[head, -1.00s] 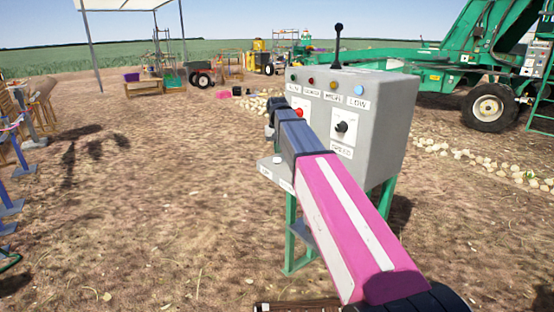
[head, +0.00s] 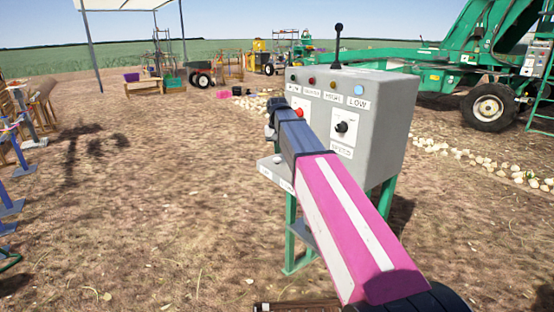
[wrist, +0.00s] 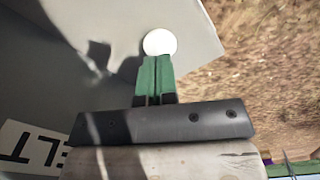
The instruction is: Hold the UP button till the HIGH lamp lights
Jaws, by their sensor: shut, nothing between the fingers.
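The grey control box (head: 375,130) stands on green legs, with a small shelf at its lower front. A white round button (head: 277,159) is on the shelf; in the wrist view it is a white disc (wrist: 160,42). Its label is too small to read. My gripper (wrist: 157,58) is shut and empty, its green fingertips right at the button's near edge; I cannot tell whether they touch it. In the head view my arm hides the fingertips. The HIGH lamp (head: 334,85) is dull amber and looks unlit. The LOW lamp (head: 358,90) is bright light blue.
A red button (head: 298,113) and a black knob (head: 341,127) are on the box's front panel. A lever (head: 337,45) rises from its top. A green machine (head: 470,70) stands behind right. Open dirt lies to the left.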

